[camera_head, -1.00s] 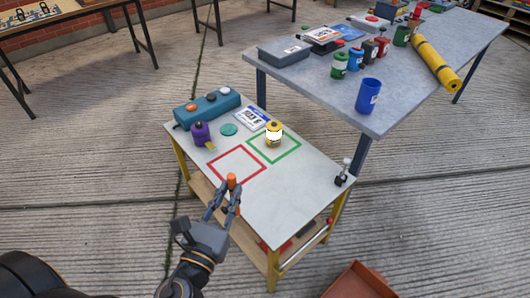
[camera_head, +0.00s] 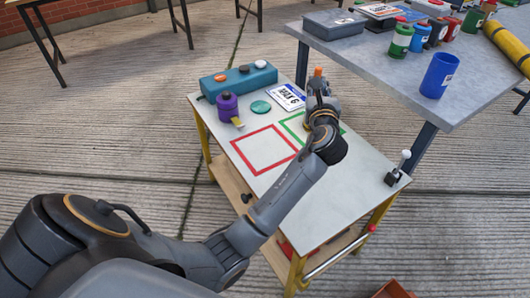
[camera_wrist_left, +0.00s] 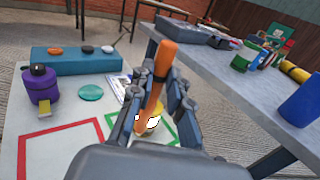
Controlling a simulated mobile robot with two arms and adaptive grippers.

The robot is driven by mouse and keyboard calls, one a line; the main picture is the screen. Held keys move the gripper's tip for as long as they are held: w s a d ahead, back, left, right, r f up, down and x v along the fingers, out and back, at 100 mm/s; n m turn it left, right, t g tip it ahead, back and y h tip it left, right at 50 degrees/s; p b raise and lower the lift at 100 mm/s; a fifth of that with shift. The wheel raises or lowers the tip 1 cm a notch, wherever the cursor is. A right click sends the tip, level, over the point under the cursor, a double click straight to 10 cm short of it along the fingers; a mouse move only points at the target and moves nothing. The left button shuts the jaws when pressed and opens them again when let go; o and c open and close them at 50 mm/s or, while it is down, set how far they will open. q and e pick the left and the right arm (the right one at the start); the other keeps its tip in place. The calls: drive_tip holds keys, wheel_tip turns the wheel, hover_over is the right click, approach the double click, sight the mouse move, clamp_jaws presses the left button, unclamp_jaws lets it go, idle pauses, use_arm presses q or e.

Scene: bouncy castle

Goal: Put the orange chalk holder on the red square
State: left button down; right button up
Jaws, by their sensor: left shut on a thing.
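My left gripper (camera_head: 321,88) is shut on the orange chalk holder (camera_head: 318,72), whose top shows above the fingers. In the left wrist view the chalk holder (camera_wrist_left: 158,82) is a long orange stick, slightly tilted between the two fingers (camera_wrist_left: 158,100). The red square (camera_head: 244,159) is an empty red outline on the small table, to the left of and nearer than the gripper in the head view. It also shows at the lower left of the wrist view (camera_wrist_left: 60,128). My right gripper is not in view.
A green square (camera_head: 290,124) lies under my left arm. A yellow container (camera_wrist_left: 153,126) stands there behind the chalk holder. A purple holder (camera_head: 227,108), teal disc (camera_head: 261,107), teal box (camera_head: 240,82) and card (camera_head: 287,96) are at the back. A lever (camera_head: 398,168) stands at the right edge.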

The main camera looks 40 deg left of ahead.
use_arm(q)
drive_tip(key=s+a+f+b, duration=0.6)
drive_tip(key=s+a+f, duration=0.1)
drive_tip(key=a+f, duration=0.4)
drive_tip(key=shift+s+a+f, duration=0.2)
drive_tip(key=shift+s+f, duration=0.2)
drive_tip(key=shift+f, duration=0.5)
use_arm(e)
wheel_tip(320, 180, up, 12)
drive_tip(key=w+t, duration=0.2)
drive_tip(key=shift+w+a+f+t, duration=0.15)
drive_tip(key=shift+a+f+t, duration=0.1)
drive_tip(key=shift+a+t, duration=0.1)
use_arm(q)
drive_tip(key=shift+f, duration=0.15)
drive_tip(key=c, duration=1.3)
unclamp_jaws()
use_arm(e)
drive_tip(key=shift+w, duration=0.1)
